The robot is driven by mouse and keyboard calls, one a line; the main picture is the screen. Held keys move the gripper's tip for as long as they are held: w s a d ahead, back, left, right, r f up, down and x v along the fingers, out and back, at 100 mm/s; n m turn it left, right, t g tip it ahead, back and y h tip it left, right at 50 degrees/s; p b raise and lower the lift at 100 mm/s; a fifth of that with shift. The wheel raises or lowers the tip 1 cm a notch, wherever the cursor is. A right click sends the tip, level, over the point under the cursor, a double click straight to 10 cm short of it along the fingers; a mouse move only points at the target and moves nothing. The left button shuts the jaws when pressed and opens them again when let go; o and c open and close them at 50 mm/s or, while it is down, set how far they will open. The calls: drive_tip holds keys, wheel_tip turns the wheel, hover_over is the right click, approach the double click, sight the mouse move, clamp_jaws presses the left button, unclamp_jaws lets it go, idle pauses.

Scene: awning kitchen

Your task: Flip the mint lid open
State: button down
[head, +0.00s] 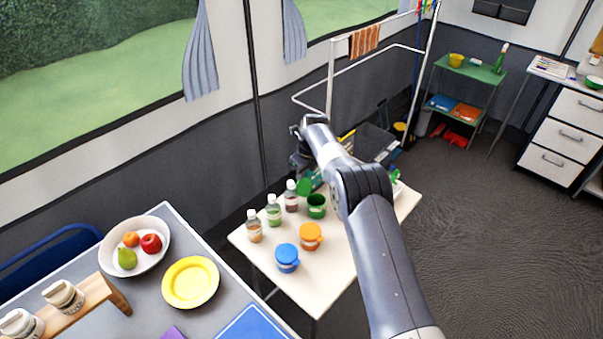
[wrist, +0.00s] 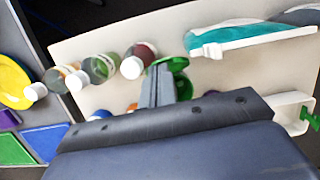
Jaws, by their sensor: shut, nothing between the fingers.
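The mint-green jar (head: 317,207) stands on the small cream table. Its green lid (head: 304,187) stands raised at the back-left of the rim, and the jar's mouth shows open. My gripper (head: 303,168) is just behind the lid in the head view, its fingertips hard to make out. In the wrist view the shut, empty fingers (wrist: 160,85) reach over the table beside the green lid (wrist: 172,65). They hide part of the jar, and I cannot tell whether they touch the lid.
An orange-lidded jar (head: 311,236) and a blue-lidded jar (head: 286,257) stand in front. Several white-capped bottles (head: 273,211) line the table's left side. A teal item (wrist: 240,38) lies beyond in the wrist view. The table's front right is clear.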

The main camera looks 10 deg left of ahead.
drive_tip(key=shift+r, duration=0.75)
drive_tip(key=b+v, duration=0.2)
drive_tip(key=v, duration=0.8)
drive_tip(key=shift+r, duration=0.3)
drive_tip(key=shift+s+d+f, duration=0.1)
drive_tip(key=shift+f, duration=0.05)
drive_tip(key=p+x, duration=0.2)
drive_tip(key=x, duration=0.9)
